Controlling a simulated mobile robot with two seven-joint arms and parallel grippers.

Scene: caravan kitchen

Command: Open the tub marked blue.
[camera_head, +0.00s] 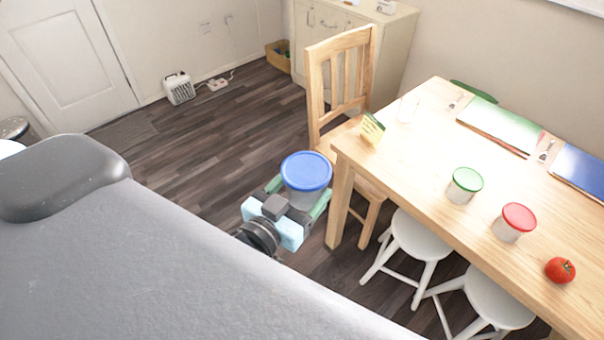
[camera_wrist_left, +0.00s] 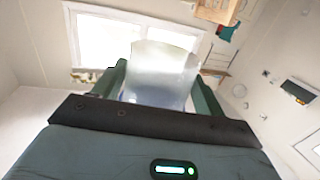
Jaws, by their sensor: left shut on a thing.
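The tub marked blue (camera_head: 306,186) has a pale translucent body and a blue lid (camera_head: 306,170) that sits on it. My left gripper (camera_head: 299,196) is shut on the tub's body and holds it upright in the air, left of the table. The tub's body also shows between the two fingers in the left wrist view (camera_wrist_left: 163,75); the lid cannot be made out there. My right gripper is not in view.
The wooden table (camera_head: 412,155) bears a green-lidded tub (camera_head: 464,186), a red-lidded tub (camera_head: 514,223), a tomato (camera_head: 560,270) and a small sign (camera_head: 372,129). A chair (camera_head: 340,85) and white stools (camera_head: 420,238) stand close by. Open floor (camera_head: 215,135) lies beyond the held tub.

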